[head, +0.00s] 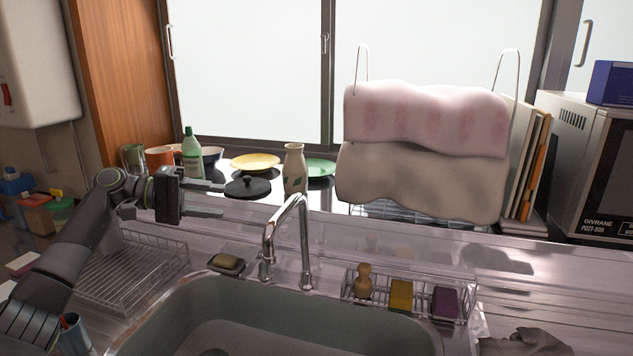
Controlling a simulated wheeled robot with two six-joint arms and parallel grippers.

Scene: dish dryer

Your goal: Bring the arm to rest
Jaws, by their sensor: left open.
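My left arm comes in from the left and reaches over the wire dish rack. My left gripper (222,198) points to the right with its two fingers apart and nothing between them. It hangs in front of the windowsill counter, left of the faucet (300,240). In the picture its fingers lie just left of and below a black lid (247,187); I cannot tell how far apart they are in depth. My right gripper does not show.
The empty wire dish rack (130,265) stands left of the sink (290,315). A green bottle (191,155), a vase (294,170) and plates stand behind. A caddy (410,300) with a brush and sponges sits right of the faucet. Towels (425,115) hang at the window.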

